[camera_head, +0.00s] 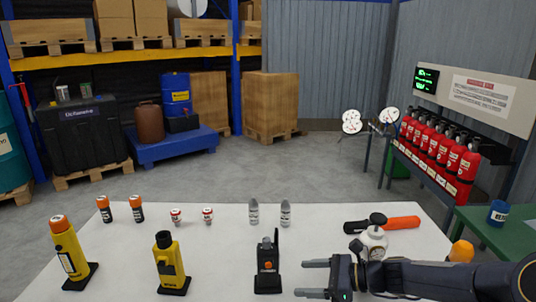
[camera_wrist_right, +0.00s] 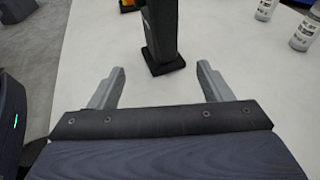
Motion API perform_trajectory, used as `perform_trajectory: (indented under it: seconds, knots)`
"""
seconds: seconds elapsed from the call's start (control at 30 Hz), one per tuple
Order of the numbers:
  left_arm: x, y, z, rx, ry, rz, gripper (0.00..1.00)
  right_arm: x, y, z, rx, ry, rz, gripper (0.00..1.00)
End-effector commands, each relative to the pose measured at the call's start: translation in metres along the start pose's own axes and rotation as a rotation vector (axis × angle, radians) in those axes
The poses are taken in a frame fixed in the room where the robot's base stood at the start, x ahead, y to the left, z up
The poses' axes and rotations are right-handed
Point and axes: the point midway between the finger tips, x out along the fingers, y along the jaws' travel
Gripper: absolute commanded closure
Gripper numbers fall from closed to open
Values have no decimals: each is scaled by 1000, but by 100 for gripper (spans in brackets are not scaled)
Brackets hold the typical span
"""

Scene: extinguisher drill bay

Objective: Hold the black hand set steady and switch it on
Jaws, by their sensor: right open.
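The black hand set (camera_head: 268,264) stands upright on the white table, on a dark base, with an antenna at its top right and an orange spot on its front. My right gripper (camera_head: 302,279) comes in from the right with its fingers level, open and empty, pointing at the hand set's side and apart from it. In the right wrist view the hand set (camera_wrist_right: 163,30) stands just beyond the fingertips of the gripper (camera_wrist_right: 161,68), roughly centred between them; its top is cut off there. My left gripper is not in view.
On the white table (camera_head: 225,255) stand two yellow devices (camera_head: 170,262) to the left, several small bottles (camera_head: 254,212) behind, and an orange-and-black tool (camera_head: 390,224) at right. A white round item (camera_head: 372,242) sits close behind my right arm. Bare tabletop surrounds the hand set.

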Motion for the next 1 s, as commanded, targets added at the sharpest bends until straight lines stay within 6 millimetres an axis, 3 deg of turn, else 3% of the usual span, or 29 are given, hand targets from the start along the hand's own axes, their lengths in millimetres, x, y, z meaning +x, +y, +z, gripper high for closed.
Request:
perform_trajectory:
  seconds: [0.27, 0.7, 1.0]
  knots:
    - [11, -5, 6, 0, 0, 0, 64, 23, -1, -5, 13, -7, 0, 28]
    - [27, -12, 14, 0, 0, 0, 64, 84, -1, -2, 12, -6, 1, 28]
    - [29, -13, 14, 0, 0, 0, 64, 101, -1, -1, 12, -6, -1, 28]
